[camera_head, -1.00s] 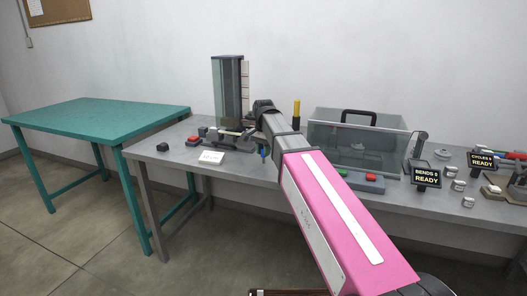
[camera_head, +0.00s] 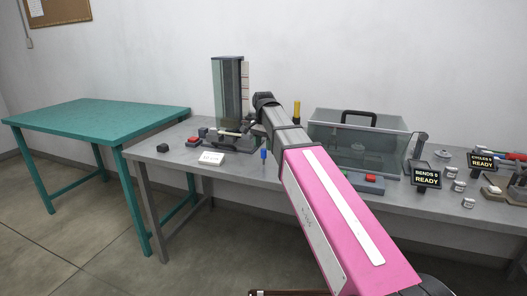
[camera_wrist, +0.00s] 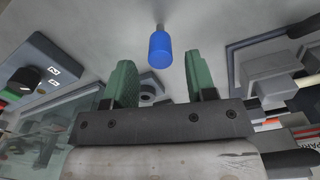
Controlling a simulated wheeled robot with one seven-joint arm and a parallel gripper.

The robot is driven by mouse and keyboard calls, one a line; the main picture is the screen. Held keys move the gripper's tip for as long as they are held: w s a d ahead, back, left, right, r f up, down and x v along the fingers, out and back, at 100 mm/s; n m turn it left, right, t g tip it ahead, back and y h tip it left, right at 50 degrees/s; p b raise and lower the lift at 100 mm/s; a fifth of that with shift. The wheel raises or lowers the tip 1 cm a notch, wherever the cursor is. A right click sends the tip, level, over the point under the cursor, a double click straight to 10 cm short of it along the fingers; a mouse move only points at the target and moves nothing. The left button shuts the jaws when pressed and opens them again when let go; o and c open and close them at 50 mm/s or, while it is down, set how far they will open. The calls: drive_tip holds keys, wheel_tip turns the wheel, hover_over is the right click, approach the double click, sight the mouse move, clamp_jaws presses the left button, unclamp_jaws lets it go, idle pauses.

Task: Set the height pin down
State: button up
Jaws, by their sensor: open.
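A blue-capped pin with a thin grey stem, which appears to be the height pin, stands upright near the bench's front edge (camera_head: 264,153). In the wrist view its blue cap (camera_wrist: 160,48) shows just beyond and between my fingertips, apart from both. My gripper (camera_wrist: 160,78) has two green fingers spread wide with nothing between them. In the head view my gripper is mostly hidden behind my own pink arm.
A yellow-handled post (camera_head: 296,110) stands behind my arm. The teal table (camera_head: 95,115) at left is bare.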

sight(264, 150)
wheel_tip(264, 150, up, 9)
idle(0.4)
drive_tip(key=shift+f, duration=0.15)
